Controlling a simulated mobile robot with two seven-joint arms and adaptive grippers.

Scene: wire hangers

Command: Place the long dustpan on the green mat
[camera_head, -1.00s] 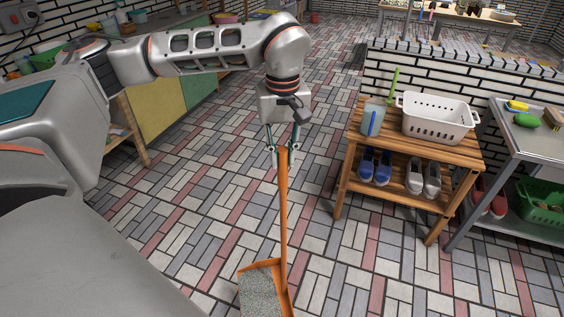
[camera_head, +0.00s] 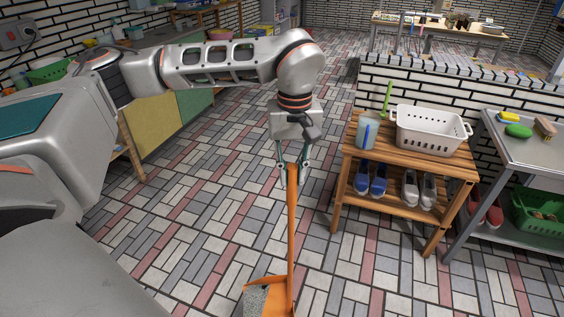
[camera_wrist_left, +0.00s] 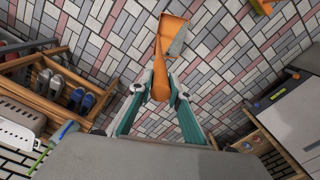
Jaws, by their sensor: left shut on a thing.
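The long dustpan (camera_head: 291,235) is orange with a long upright handle and a pan at the bottom with a grey speckled surface. My left gripper (camera_head: 293,170) is shut on the top of its handle, and the pan hangs low at the bottom edge of the head view. In the left wrist view the dustpan (camera_wrist_left: 174,40) extends away from between the fingers of my left gripper (camera_wrist_left: 160,90). I see no green mat in these frames. My right gripper is not in view.
A wooden shelf (camera_head: 409,155) with a white basket (camera_head: 431,131), a cup and shoes stands on the right. Beside it is a metal cart (camera_head: 524,155) with brushes and a green basket. A counter (camera_head: 152,126) runs along the left. The tiled floor between is clear.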

